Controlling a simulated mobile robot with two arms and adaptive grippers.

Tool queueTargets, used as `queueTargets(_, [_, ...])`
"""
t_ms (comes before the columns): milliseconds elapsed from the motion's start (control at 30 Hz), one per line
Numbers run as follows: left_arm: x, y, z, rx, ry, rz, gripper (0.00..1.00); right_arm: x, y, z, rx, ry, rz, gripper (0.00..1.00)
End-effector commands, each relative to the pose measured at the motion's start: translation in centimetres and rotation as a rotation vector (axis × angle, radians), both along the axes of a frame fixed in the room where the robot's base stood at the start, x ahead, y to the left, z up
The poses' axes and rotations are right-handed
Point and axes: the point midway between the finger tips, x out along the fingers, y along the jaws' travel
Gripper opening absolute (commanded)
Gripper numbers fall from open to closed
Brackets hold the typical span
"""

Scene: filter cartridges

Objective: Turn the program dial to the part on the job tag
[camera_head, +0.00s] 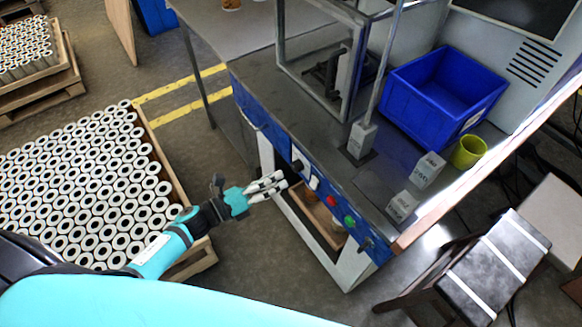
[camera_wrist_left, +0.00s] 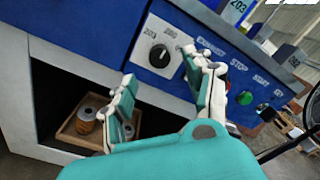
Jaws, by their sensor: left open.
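The program dial (camera_wrist_left: 160,56) is a black knob on a white plate on the blue front panel. Small numbers stand around it; one at its left reads like 203. Its exact pointer position is too small to tell. In the head view the dial (camera_head: 298,164) sits at the left part of the panel. My left gripper (camera_head: 281,182) is open and empty in front of the panel. In the left wrist view its fingers (camera_wrist_left: 164,78) are spread just below and right of the dial, apart from it. I cannot make out a job tag for certain. My right gripper is not in view.
A red button (camera_head: 331,201) and a green button (camera_head: 349,221) are right of the dial. Labelled grey blocks (camera_head: 427,170), a blue bin (camera_head: 440,95) and a yellow cup (camera_head: 468,151) stand on the bench. A pallet of cartridges (camera_head: 160,150) is at left.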

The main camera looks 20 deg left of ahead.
Motion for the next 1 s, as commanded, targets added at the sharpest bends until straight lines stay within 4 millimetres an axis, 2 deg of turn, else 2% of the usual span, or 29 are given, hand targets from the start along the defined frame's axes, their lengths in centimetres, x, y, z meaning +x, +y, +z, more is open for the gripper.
queueTargets(100, [2.0,-1.6,0.2,-0.002,-0.001,0.001,0.53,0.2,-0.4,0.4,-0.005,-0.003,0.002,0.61])
queueTargets(300, [4.0,-3.2,0.1,-0.001,0.000,0.001,0.53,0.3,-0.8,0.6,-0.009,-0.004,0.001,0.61])
queueTargets(700, [4.6,-3.8,0.0,0.000,0.001,0.001,0.53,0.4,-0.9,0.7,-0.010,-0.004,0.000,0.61])
queueTargets(767, [4.6,-3.8,0.0,0.000,0.001,0.001,0.48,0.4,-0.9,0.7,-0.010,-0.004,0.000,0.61])
queueTargets(1000, [4.6,-3.8,0.0,0.000,0.001,0.001,0.17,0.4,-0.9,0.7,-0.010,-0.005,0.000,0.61])
